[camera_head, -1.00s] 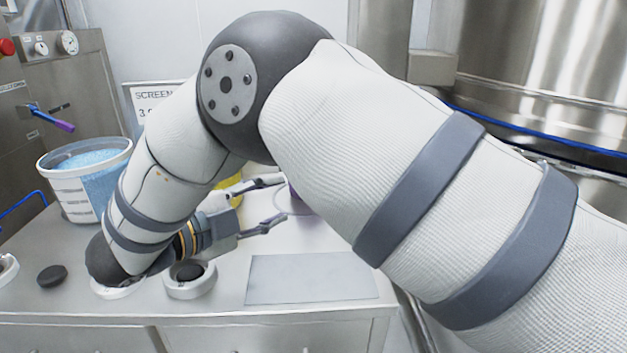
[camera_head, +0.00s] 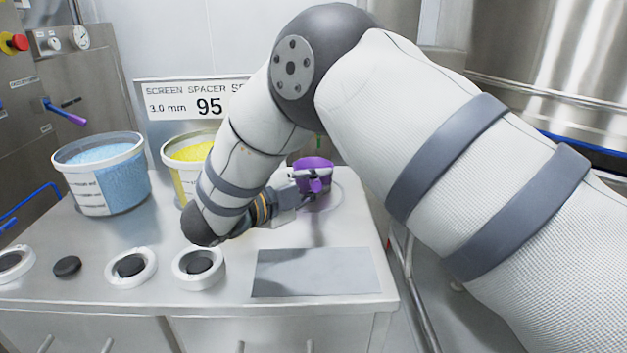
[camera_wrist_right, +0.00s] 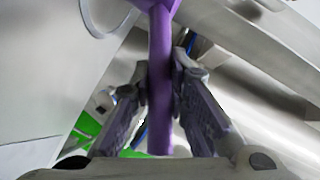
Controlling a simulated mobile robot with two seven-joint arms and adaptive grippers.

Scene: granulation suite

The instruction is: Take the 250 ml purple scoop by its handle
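The purple scoop (camera_head: 313,163) is at the back right of the metal table, its cup partly behind my right gripper (camera_head: 312,182). In the right wrist view its purple handle (camera_wrist_right: 160,120) runs down between the two fingers of my right gripper (camera_wrist_right: 160,72). The fingertips lie against both sides of the handle, with no clear gap. Only the lower edge of the cup shows at the top of that view. I cannot tell whether the scoop still rests on the table. My left gripper is out of view.
A tub of blue granules (camera_head: 112,205) and a tub of yellow granules (camera_head: 172,165) stand at the back left. White rings with black discs (camera_head: 199,285) line the front. A grey plate (camera_head: 316,274) lies front right. A sign (camera_head: 180,105) stands behind.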

